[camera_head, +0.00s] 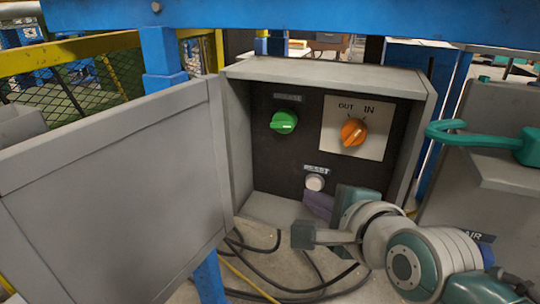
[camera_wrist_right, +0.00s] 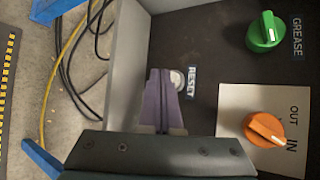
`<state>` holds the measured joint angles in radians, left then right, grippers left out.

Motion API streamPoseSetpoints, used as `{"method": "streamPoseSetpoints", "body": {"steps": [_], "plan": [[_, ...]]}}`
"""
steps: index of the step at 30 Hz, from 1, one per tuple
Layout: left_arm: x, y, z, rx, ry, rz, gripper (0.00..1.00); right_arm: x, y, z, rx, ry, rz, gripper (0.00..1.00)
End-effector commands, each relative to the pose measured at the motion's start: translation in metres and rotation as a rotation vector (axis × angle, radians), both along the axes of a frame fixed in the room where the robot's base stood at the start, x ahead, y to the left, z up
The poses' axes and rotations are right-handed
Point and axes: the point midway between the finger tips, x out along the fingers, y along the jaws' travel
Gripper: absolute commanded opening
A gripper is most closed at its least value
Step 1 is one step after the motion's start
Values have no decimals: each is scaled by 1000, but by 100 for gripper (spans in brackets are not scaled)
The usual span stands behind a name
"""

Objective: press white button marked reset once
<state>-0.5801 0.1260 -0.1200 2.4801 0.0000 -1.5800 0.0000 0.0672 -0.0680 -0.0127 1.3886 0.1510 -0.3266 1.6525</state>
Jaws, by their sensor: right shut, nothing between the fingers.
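The white round reset button (camera_head: 315,183) sits low on the dark panel inside an open grey box, under a RESET label (camera_head: 316,169). It also shows in the right wrist view (camera_wrist_right: 178,79), partly behind my fingers. My right gripper (camera_head: 309,197) is shut and empty, with its purple fingers just below the button in the head view. In the right wrist view its fingertips (camera_wrist_right: 160,72) point at the panel right beside the button. I cannot tell whether they touch it. My left gripper is not in view.
A green knob (camera_head: 284,122) and an orange OUT/IN knob (camera_head: 354,132) sit higher on the panel. The box's grey door (camera_head: 110,200) stands open at left. A teal handle (camera_head: 485,138) is at right. Cables (camera_head: 285,285) lie below.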

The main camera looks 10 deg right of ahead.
Motion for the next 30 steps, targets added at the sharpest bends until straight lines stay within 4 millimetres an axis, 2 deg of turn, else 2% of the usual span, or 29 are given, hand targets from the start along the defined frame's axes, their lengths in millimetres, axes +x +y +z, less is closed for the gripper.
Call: {"method": "streamPoseSetpoints", "body": {"steps": [18,30], "plan": [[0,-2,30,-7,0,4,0,-40,27,1,1,1,0,0],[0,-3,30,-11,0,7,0,-41,28,0,0,0,0,0]]}}
